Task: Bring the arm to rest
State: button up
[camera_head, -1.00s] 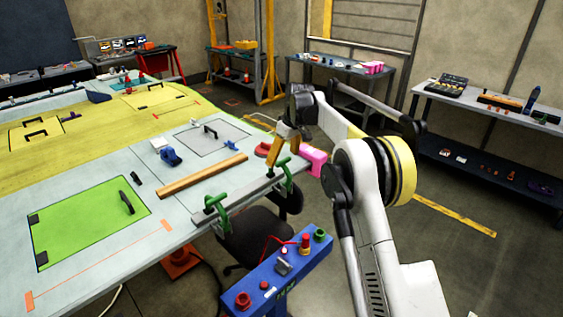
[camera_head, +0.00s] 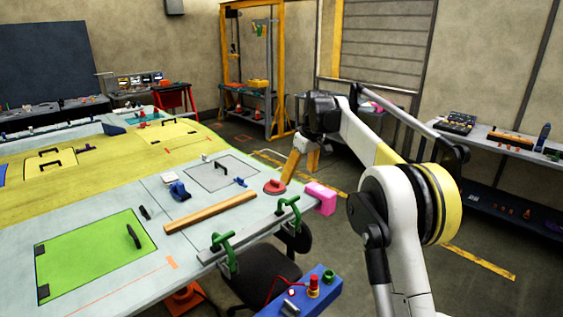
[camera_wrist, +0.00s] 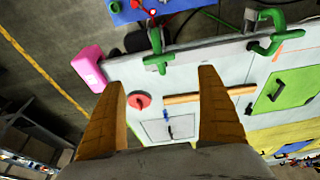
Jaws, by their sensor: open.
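My gripper (camera_head: 302,160) hangs at the end of my folded white arm in the head view, above and behind the right end of the wing panel (camera_head: 120,205). In the wrist view its two orange-brown fingers (camera_wrist: 160,95) stand wide apart with nothing between them touching either finger. Below and beyond them the wrist view shows the panel's end, a red disc (camera_wrist: 139,101), a wooden bar (camera_wrist: 195,97) and a pink block (camera_wrist: 90,68).
Green clamps (camera_head: 223,248) grip the panel's near edge. A blue stand (camera_head: 300,298) with red and green knobs is in front. A shelf bench (camera_head: 500,150) stands at the right wall. A yellow gantry (camera_head: 278,70) is at the back.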

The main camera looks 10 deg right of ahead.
jog(key=s+d+m+t+h+b, duration=0.15)
jog(key=s+m+b, duration=0.5)
jog(key=s, duration=1.65)
jog(key=s+d+f+t+b, duration=0.1)
jog(key=s+f+t+b, duration=0.2)
jog(key=s+f+b, duration=0.6)
jog(key=s+f, duration=1)
jog(key=s, duration=0.4)
jog(key=shift+d, duration=0.35)
jog(key=shift+m, duration=0.25)
